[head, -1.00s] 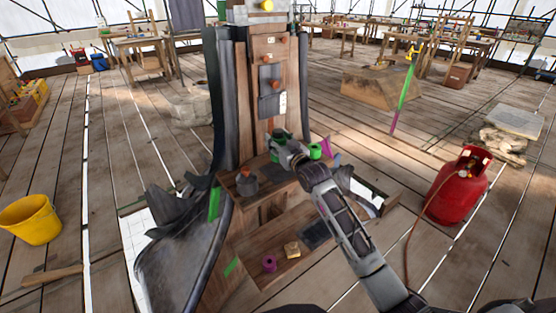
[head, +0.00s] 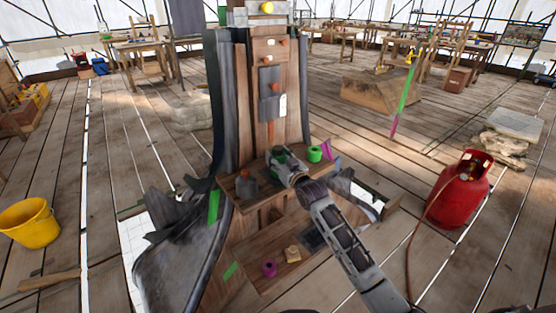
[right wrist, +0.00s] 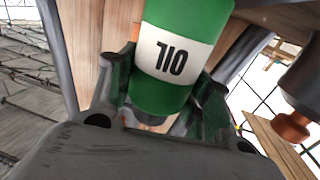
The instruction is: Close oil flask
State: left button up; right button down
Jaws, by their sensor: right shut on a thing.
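The oil flask (right wrist: 180,55) is green with a white band lettered OIL, which reads upside down in the right wrist view. My right gripper (head: 284,163) is shut on it, with a finger on each side of the green body. In the head view the flask (head: 279,154) is a small green patch, mostly hidden by the gripper, at the spire's wooden shelf. I cannot tell whether its mouth is covered, or whether it touches the shelf. A green round piece with a dark centre (head: 315,154) stands just right of the gripper. My left gripper is not in view.
A grey pot with an orange top (head: 246,184) stands left on the shelf (head: 268,192). A magenta piece (head: 269,269) and a tan block (head: 292,254) lie on the lower step. A red gas cylinder (head: 460,190) stands right, a yellow bucket (head: 30,223) left.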

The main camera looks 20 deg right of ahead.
jog(key=shift+f, duration=0.3)
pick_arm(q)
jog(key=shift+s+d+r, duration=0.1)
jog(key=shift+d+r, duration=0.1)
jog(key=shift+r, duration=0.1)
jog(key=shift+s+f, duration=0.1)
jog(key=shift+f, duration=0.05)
pick_arm(e)
jog(key=c, duration=1.1)
grip_release()
jog(key=shift+f, duration=0.1)
jog(key=o, duration=0.5)
jog(key=shift+c, duration=0.2)
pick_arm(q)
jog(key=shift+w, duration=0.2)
pick_arm(e)
jog(key=shift+s, duration=0.1)
